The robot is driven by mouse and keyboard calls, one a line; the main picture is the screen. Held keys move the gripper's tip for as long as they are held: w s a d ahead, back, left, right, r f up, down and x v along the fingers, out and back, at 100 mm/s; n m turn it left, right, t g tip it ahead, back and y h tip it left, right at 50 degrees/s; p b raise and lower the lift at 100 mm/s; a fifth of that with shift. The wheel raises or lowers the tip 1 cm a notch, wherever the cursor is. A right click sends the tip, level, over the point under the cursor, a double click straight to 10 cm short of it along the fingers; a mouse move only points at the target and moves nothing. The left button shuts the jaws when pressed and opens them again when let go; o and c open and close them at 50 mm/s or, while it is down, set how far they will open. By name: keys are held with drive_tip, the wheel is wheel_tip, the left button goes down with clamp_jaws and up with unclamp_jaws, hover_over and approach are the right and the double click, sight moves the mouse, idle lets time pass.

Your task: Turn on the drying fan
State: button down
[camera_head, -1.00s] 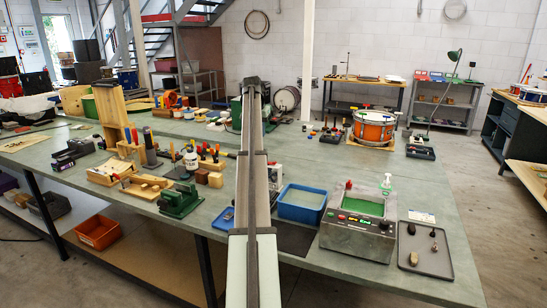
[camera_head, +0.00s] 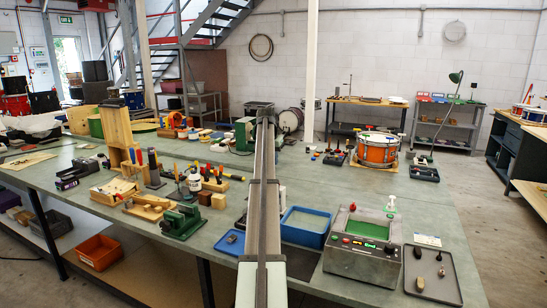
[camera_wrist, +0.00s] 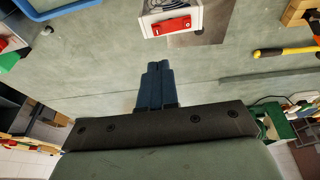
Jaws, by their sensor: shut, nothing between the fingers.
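A white box with a red switch (camera_wrist: 171,25) on its face and a dark round grille-like part lies in the wrist view at the top; it looks like the fan, but I cannot be sure. In the head view my arm hides most of it. My gripper (camera_wrist: 157,66) is shut and empty in the wrist view. Its dark blue fingertips point toward the box, with a stretch of bare bench visible between them in the picture. The gripper's fingers cannot be made out in the head view.
A blue tray (camera_head: 304,242) and a metal machine with a green top (camera_head: 364,231) stand right of my arm. A green tool (camera_head: 183,222) stands to the left. A yellow-handled tool (camera_wrist: 286,51) and wooden blocks (camera_wrist: 299,13) lie right of the box in the wrist view.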

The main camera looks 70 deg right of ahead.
drive_tip(key=x, duration=0.8)
drive_tip(key=shift+s+a+f, duration=0.15)
drive_tip(key=shift+a+f, duration=0.1)
drive_tip(key=shift+a, duration=0.1)
drive_tip(key=shift+f, duration=0.75)
drive_tip(key=shift+s, duration=0.1)
